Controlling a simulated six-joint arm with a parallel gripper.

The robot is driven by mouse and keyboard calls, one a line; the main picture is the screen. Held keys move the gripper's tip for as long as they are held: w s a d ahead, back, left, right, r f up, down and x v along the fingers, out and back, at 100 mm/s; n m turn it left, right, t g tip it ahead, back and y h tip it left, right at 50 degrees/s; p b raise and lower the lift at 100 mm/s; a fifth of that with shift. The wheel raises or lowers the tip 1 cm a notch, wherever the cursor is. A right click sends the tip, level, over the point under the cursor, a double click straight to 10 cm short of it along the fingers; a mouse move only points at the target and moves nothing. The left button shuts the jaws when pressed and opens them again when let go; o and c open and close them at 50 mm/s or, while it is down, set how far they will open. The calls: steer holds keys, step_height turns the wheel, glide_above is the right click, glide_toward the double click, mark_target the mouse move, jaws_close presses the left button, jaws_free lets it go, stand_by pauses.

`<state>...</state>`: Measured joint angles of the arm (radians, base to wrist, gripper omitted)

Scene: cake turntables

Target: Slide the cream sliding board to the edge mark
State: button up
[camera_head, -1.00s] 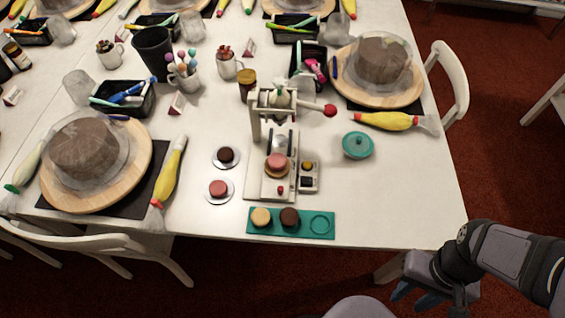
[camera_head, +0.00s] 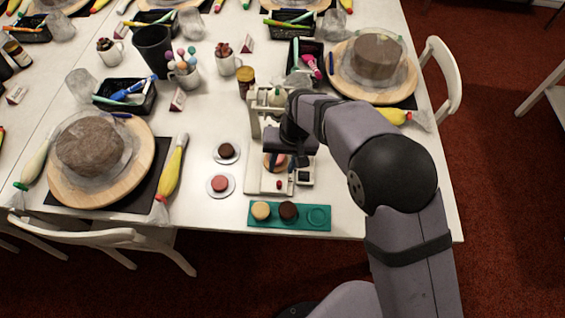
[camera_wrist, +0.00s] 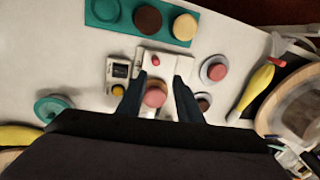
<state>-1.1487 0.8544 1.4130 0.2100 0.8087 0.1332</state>
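The cream sliding board (camera_head: 265,186) lies at the front of a cream press on the table, with a red knob (camera_head: 279,185) near its front end. It also shows in the wrist view (camera_wrist: 172,63), with the pink macaron (camera_wrist: 155,95) on it. My gripper (camera_wrist: 158,84) is open above the board. Its two dark fingers are apart, one on each side of the macaron in the picture. I cannot tell whether they touch anything. In the head view my arm hides part of the press and macaron. I cannot make out the edge mark.
A teal tray (camera_head: 319,226) with two macarons lies in front of the press. Two small saucers with macarons stand to its left. A small device with a dark screen (camera_wrist: 121,70) sits close beside the board. A teal lidded pot (camera_wrist: 52,107) stands farther off.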

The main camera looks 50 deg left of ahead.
mark_target(281, 182)
steer(key=shift+s+r+m, duration=0.15)
steer(key=shift+s+m, duration=0.05)
steer(key=shift+m, duration=0.3)
step_height(281, 182, down, 10)
steer(key=b, duration=0.7)
steer(key=shift+r, duration=0.1)
steer(key=shift+c, duration=0.4)
steer(key=shift+r, duration=0.2)
steer(key=c, duration=0.7)
steer(key=shift+w, duration=0.1)
steer(key=shift+w+a+b, duration=0.8)
steer(key=shift+w+a, duration=2.55)
steer(key=shift+w, duration=0.1)
